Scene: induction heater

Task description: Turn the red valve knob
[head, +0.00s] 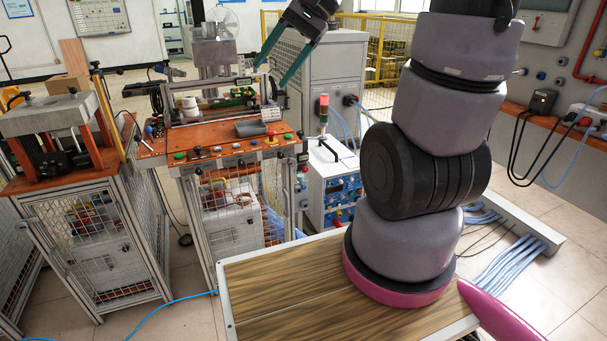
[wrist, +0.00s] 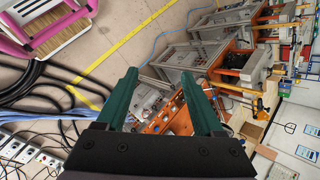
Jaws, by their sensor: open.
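My gripper (head: 270,75) is in the upper middle of the head view, its two green fingers spread apart with nothing between them. In the wrist view the gripper (wrist: 158,76) is also open and empty. A small red knob (head: 271,133) shows on the bench's front control strip, well below the fingertips. I cannot tell whether it is the valve knob. In the wrist view no red valve knob can be made out clearly; part of the orange bench (wrist: 178,122) shows between and beyond the fingers.
A press (head: 45,115) on a mesh frame is at left. A grey cabinet (head: 335,75) stands behind. A wooden top (head: 290,290) lies in front; cables cross the floor.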

